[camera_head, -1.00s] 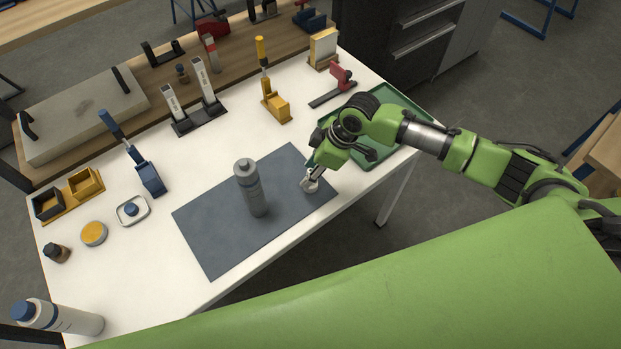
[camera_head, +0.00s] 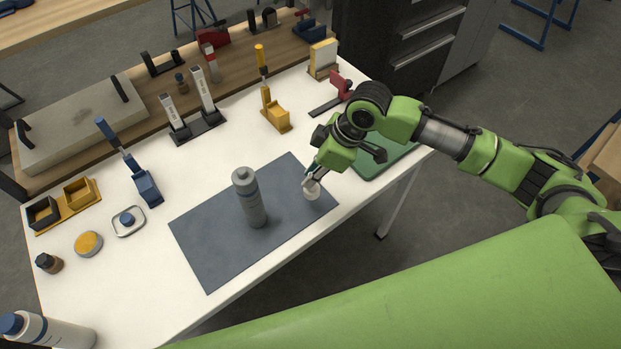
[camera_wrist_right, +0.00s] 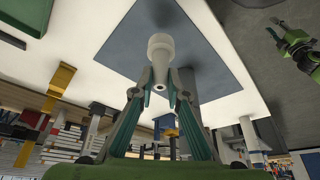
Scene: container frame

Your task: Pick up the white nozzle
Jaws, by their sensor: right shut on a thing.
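The white nozzle (camera_head: 312,193) is at the right end of the dark grey mat (camera_head: 205,255). My right gripper (camera_head: 311,183) is shut on it from above and to the right. In the right wrist view, the nozzle (camera_wrist_right: 160,48) has a wide round end and a narrow tip, and the fingers (camera_wrist_right: 161,95) close around its narrow part. I cannot tell whether the nozzle touches the mat. A grey bottle (camera_head: 250,200) stands upright on the mat, left of the gripper. A green arm with a dark end (camera_wrist_right: 285,32), likely my left one, shows small in the wrist view.
A green tray (camera_head: 385,165) lies behind the right forearm. Yellow, blue and red tools stand along the back of the white table (camera_head: 235,150). A white bottle with a blue cap (camera_head: 45,330) is at the front left. The mat's left part is clear.

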